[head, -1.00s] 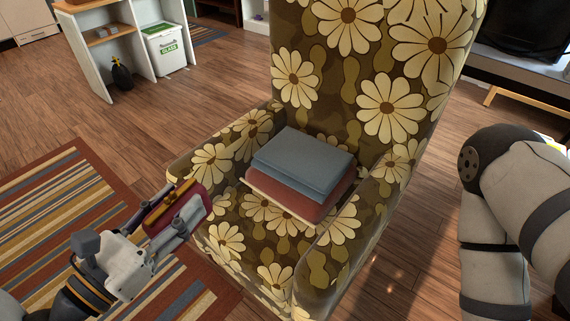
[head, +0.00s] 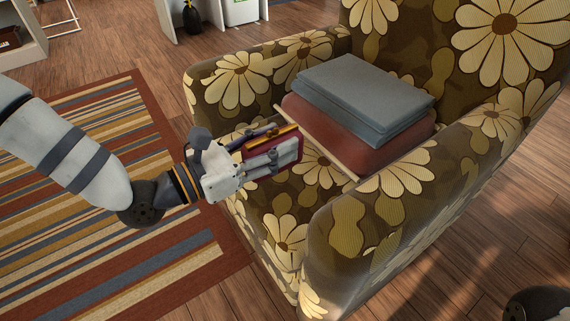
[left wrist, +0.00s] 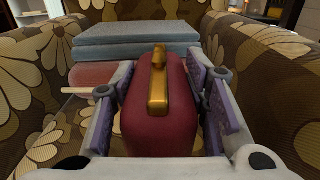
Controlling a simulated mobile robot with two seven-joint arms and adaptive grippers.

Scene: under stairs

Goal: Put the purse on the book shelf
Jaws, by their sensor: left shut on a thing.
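The purse (head: 284,151) is dark red with a gold clasp along its top. My left gripper (head: 272,155) is shut on it and holds it over the front of the flowered armchair's seat. In the left wrist view the purse (left wrist: 160,112) sits upright between the two finger pads, gold clasp up. The gripper's fingers hide part of its sides in the head view. My right gripper is out of view. A pale shelf unit (head: 22,50) shows partly at the upper left; I cannot tell if it is the book shelf.
The flowered armchair (head: 355,240) stands close in front, its arms rising beside the seat. Folded blue cloths (head: 365,95) lie on a red cushion-like thing (head: 340,135) on the seat. A striped rug (head: 110,110) covers the floor at left. A white bin (head: 242,10) stands at the back.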

